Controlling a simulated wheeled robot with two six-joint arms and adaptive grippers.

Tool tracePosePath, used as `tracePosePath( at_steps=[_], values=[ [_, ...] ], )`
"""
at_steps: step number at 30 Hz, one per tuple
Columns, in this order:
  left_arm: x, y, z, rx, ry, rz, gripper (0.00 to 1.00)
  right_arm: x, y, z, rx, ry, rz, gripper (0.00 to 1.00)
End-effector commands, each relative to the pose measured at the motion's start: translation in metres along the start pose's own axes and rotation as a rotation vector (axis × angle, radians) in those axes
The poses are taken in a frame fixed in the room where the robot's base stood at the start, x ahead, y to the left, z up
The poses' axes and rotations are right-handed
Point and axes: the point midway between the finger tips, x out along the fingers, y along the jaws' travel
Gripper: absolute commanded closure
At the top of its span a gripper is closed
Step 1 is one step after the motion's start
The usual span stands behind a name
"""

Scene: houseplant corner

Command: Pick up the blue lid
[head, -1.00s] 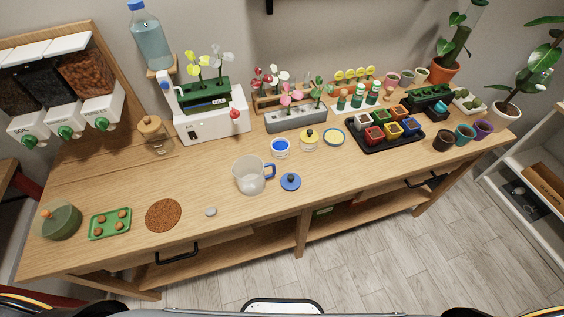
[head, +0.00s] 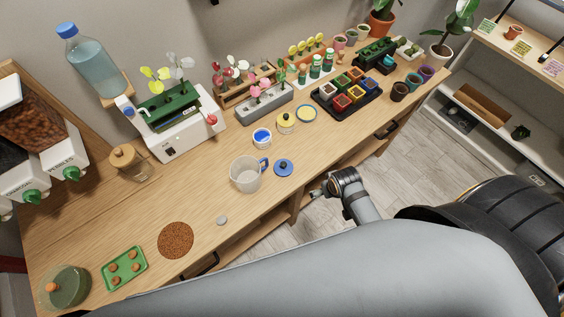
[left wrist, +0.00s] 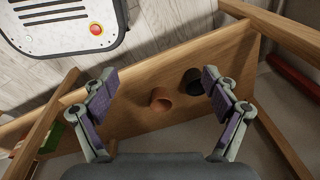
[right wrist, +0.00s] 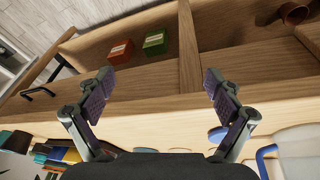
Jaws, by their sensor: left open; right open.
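The blue lid (head: 284,168) lies on the wooden counter, right of the clear measuring jug (head: 247,177), with a dark knob on top. In the right wrist view a small blue piece (right wrist: 217,134) by the right finger seems to be the lid's edge. My right gripper (head: 322,189) is off the counter's front edge, to the right of and apart from the lid. Its fingers are spread and empty in the right wrist view (right wrist: 160,82). My left gripper (left wrist: 158,88) is open and empty above a lower shelf, outside the head view.
The jug's blue handle (head: 264,168) is close beside the lid. A blue-topped pot (head: 262,139) and a yellow-topped pot (head: 286,122) stand behind. The black tray (head: 346,98) is farther right. Counter in front of the lid is clear.

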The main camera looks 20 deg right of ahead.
Motion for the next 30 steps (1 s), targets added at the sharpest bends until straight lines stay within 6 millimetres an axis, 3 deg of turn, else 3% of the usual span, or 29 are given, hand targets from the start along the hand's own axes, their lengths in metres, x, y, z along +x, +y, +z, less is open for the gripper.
tracePosePath(
  at_steps=[1,3,7,14,21,25,30],
  values=[
    [-0.012,-0.003,-0.009,0.001,0.012,-0.003,0.13,-0.035,-0.001,-0.016,0.043,0.013,-0.004,0.08],
    [-0.021,-0.004,-0.016,0.000,0.022,-0.003,0.13,-0.076,-0.005,-0.035,0.175,0.016,-0.014,0.08],
    [-0.025,0.001,-0.015,-0.003,0.021,0.004,0.13,-0.103,-0.014,-0.053,0.471,-0.017,-0.030,0.08],
    [-0.030,0.014,-0.007,-0.008,0.008,0.019,0.13,-0.114,-0.037,-0.086,1.052,-0.109,-0.045,0.08],
    [-0.031,0.011,-0.004,-0.007,0.003,0.016,0.13,-0.110,-0.083,-0.129,1.747,-0.271,0.003,0.08],
    [-0.031,0.009,-0.004,-0.006,0.002,0.014,0.13,-0.110,-0.098,-0.141,1.950,-0.323,0.042,0.08],
    [-0.031,0.006,-0.004,-0.004,0.003,0.011,0.13,-0.110,-0.102,-0.144,2.014,-0.337,0.059,0.08]
  ],
)
